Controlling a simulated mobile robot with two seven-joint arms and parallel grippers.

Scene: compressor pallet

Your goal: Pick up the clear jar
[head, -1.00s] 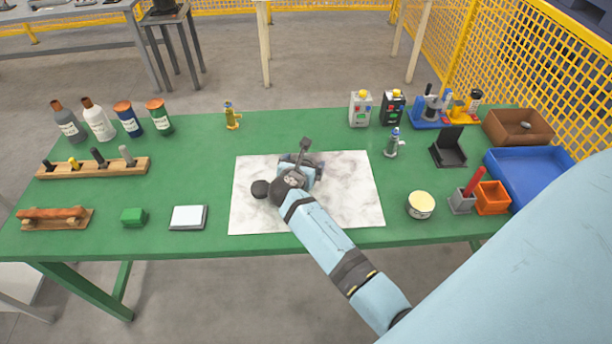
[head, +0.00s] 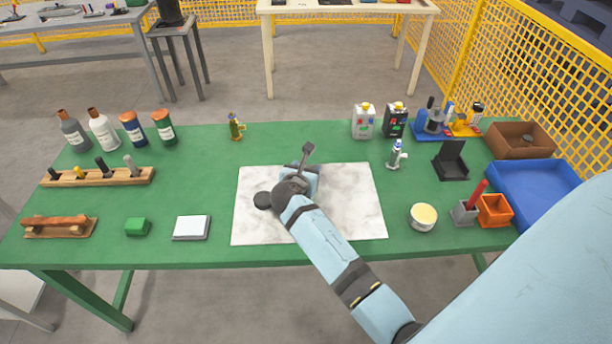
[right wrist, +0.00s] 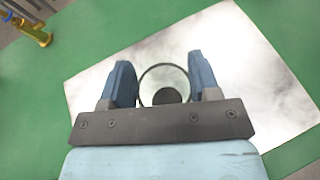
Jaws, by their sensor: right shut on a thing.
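The clear jar (right wrist: 164,82) shows in the right wrist view as a round glass rim with a dark spot inside, seen from above. It is between the two blue fingers of my right gripper (right wrist: 163,84), which is shut on it. It appears over the white marbled mat (right wrist: 260,75). In the head view my right gripper (head: 306,180) is over the mat (head: 355,205), and my own arm hides the jar. Whether the jar touches the mat or is lifted cannot be told. My left gripper is not in view.
Bottles (head: 103,130) and a wooden peg rack (head: 97,177) stand at the left. A cream round tub (head: 423,217), a blue tray (head: 535,190) and a brown bin (head: 520,141) are at the right.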

